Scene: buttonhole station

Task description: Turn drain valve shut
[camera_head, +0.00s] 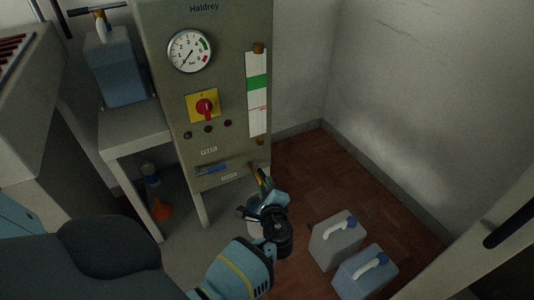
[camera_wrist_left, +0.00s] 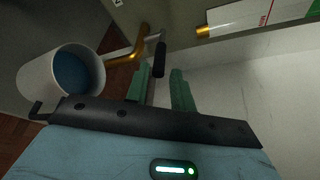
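The drain valve shows in the left wrist view as a brass elbow pipe (camera_wrist_left: 131,52) with a black-gripped lever (camera_wrist_left: 159,60). The lever's free end points toward my left gripper (camera_wrist_left: 161,84). Its two green fingers are apart, with the lever tip at or just ahead of the gap; I cannot tell whether they touch it. In the head view my left gripper (camera_head: 265,188) is low in front of the grey Haldrey cabinet (camera_head: 225,120), covering most of the brass pipe (camera_head: 255,171). My right gripper is not in view.
A white bucket (camera_wrist_left: 35,88) with blue liquid stands beside the pipe. A blue lever (camera_head: 212,170) is on the cabinet's lower front. Two jugs (camera_head: 337,243) (camera_head: 361,276) stand on the floor at right. A side table (camera_head: 136,130) stands left, with an orange funnel (camera_head: 160,209) below.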

